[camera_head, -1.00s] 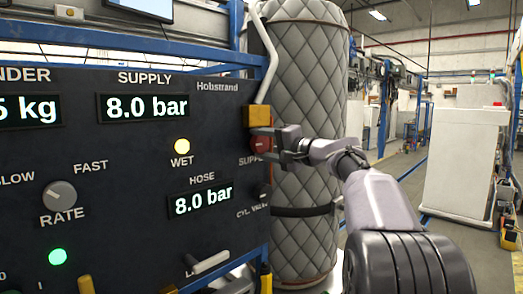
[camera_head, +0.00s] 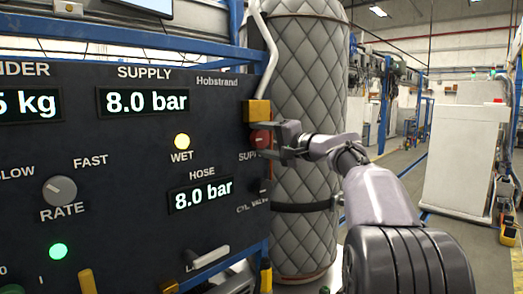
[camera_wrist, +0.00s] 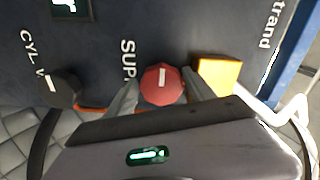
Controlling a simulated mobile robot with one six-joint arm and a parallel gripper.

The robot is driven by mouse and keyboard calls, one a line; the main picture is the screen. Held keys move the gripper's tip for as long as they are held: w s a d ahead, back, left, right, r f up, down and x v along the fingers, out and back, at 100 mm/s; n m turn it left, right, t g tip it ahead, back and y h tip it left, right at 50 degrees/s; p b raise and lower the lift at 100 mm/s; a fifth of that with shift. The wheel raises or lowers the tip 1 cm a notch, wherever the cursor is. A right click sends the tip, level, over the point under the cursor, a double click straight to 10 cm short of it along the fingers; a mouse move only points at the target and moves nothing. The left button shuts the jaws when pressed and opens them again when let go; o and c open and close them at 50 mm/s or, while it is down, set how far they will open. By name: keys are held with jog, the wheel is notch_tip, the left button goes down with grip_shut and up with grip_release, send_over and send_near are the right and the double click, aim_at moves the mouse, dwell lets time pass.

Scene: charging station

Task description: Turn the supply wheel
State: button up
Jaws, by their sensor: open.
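The supply wheel (camera_head: 260,139) is a small red round knob at the right edge of the dark panel, above a partly covered label. In the wrist view the red wheel (camera_wrist: 161,84) shows a white mark and sits between my two fingers. My gripper (camera_head: 268,139) is open, with its fingers reaching to either side of the wheel; the gripper also shows in the wrist view (camera_wrist: 160,98). I cannot tell whether the fingers touch the wheel. The supply display (camera_head: 144,102) reads 8.0 bar.
A yellow block (camera_head: 257,111) sits just above the wheel, close to my fingers. The dark cylinder valve knob (camera_wrist: 59,88) is below the wheel on the panel. A quilted grey tank (camera_head: 305,240) stands right behind the panel's edge. A hose display (camera_head: 201,195) reads 8.0 bar.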

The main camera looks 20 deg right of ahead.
jog(key=shift+r, duration=0.3)
